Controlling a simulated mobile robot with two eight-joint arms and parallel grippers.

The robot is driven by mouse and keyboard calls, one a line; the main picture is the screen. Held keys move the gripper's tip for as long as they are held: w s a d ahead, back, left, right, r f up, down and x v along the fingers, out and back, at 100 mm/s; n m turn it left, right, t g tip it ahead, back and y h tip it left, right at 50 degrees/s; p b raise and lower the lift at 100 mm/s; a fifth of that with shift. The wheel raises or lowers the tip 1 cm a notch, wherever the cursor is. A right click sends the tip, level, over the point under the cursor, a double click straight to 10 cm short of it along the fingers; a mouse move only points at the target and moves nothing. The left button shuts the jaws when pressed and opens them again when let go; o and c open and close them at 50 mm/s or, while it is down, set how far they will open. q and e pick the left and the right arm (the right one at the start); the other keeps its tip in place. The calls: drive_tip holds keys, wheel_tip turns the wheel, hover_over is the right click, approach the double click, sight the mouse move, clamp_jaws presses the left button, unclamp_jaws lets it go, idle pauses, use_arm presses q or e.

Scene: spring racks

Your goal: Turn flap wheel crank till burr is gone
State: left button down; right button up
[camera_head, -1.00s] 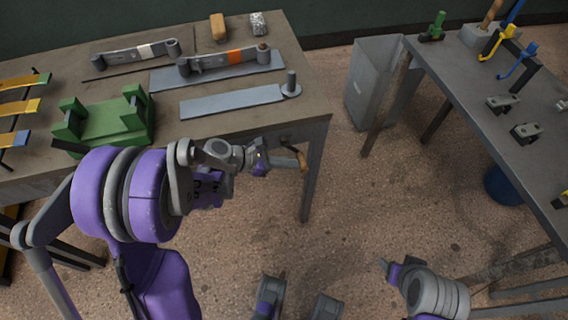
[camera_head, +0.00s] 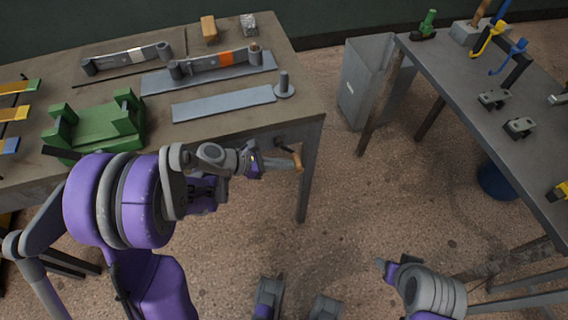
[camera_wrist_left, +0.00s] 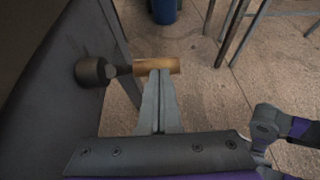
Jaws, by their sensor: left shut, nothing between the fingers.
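The crank's wooden handle (camera_head: 297,161) sticks out at the right end of the left workbench, just below its top. In the left wrist view, the handle (camera_wrist_left: 157,67) lies crosswise in front of my fingertips, with a dark round hub (camera_wrist_left: 90,71) to its left. My left gripper (camera_head: 288,163) is shut, with nothing between its fingers. In the left wrist view, its tips (camera_wrist_left: 159,76) meet the handle's near side; I cannot tell if they touch it. My right gripper (camera_head: 382,264) is low at the right, away from both benches; its jaws are unclear. I cannot make out the flap wheel or burr.
The left workbench (camera_head: 215,146) holds a green cradle (camera_head: 100,128), flat grey plates (camera_head: 222,103) and bar assemblies. The right bench (camera_head: 460,85) carries hooks and small clamps. A grey bin (camera_head: 362,85) stands between them. The floor between the benches is mostly clear.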

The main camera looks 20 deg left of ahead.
sight(294, 158)
use_arm(q)
drive_tip(key=shift+d+f, duration=0.1)
drive_tip(key=shift+f, duration=0.1)
drive_tip(key=t+h+b, duration=0.1)
drive_tip(key=h+b, duration=0.1)
drive_tip(key=b, duration=0.1)
drive_tip(key=w+d+r+t+h+b, duration=0.1)
drive_tip(key=t+h+b, duration=0.1)
drive_tip(key=b, duration=0.1)
drive_tip(key=d+r+t+h+b, duration=0.1)
drive_tip(key=h+b, duration=0.2)
drive_tip(key=b, duration=0.1)
drive_tip(key=shift+w+t, duration=0.2)
drive_tip(key=shift+t, duration=0.2)
idle(0.4)
drive_tip(key=shift+w+r, duration=0.1)
idle(1.6)
